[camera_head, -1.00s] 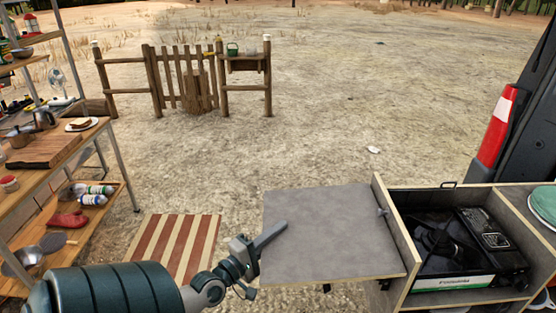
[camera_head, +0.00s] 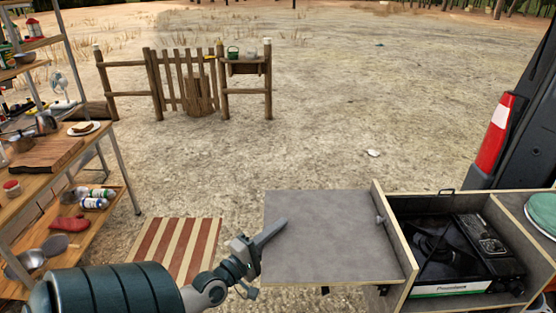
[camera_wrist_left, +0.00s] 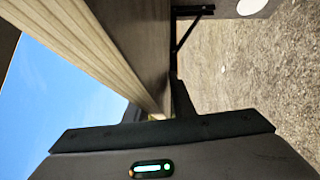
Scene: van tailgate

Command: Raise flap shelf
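The flap shelf (camera_head: 335,240) is a grey panel with pale plywood edges. It stands out roughly level from the left side of the kitchen box (camera_head: 402,252). My left gripper (camera_head: 271,232) is at the panel's left edge, with one finger showing over its top face. In the left wrist view, the flap's layered edge (camera_wrist_left: 85,45) runs close past a dark finger (camera_wrist_left: 181,100), and a black bracket (camera_wrist_left: 187,25) shows by the panel. The other finger is not clear, so I cannot tell how tightly the gripper closes. My right gripper is not in view.
A black stove (camera_head: 465,255) sits inside the kitchen box, with the van's red tail light (camera_head: 496,132) behind. A loaded wooden rack (camera_head: 60,170) stands at left, and a striped mat (camera_head: 175,250) lies on the ground. Open ground lies beyond the flap.

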